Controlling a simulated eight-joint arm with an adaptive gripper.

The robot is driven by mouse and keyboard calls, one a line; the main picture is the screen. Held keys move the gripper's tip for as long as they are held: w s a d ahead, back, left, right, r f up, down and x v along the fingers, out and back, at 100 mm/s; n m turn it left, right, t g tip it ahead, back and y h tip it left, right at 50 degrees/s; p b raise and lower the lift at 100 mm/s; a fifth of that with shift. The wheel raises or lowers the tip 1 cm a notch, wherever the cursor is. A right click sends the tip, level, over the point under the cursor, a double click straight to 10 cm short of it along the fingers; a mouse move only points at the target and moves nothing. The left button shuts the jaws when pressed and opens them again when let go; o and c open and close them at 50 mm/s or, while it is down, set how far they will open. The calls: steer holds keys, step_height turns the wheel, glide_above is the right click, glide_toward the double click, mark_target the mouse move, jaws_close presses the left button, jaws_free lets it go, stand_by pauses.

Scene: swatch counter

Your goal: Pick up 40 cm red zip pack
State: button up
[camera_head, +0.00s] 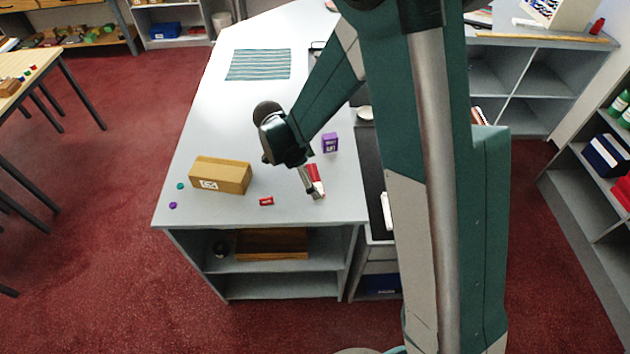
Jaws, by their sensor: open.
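A red pack (313,172) with a pale part lies on the light counter, partly hidden by my gripper. A smaller red item (266,201) with a white label lies to its left, nearer the counter's front edge. I cannot read a length on either. My gripper (317,194) points down with its fingers at the red pack, overlapping it in this view. The jaws are open. I cannot tell whether the fingers touch the pack or how high they are above the counter.
Small teal (180,186) and purple (173,205) pieces lie near the left edge. A striped cloth (259,64) lies farther back. The counter (215,115) between is clear.

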steer(key=shift+d+f, duration=0.1)
steer(key=shift+f, duration=0.3)
steer(key=c, duration=0.7)
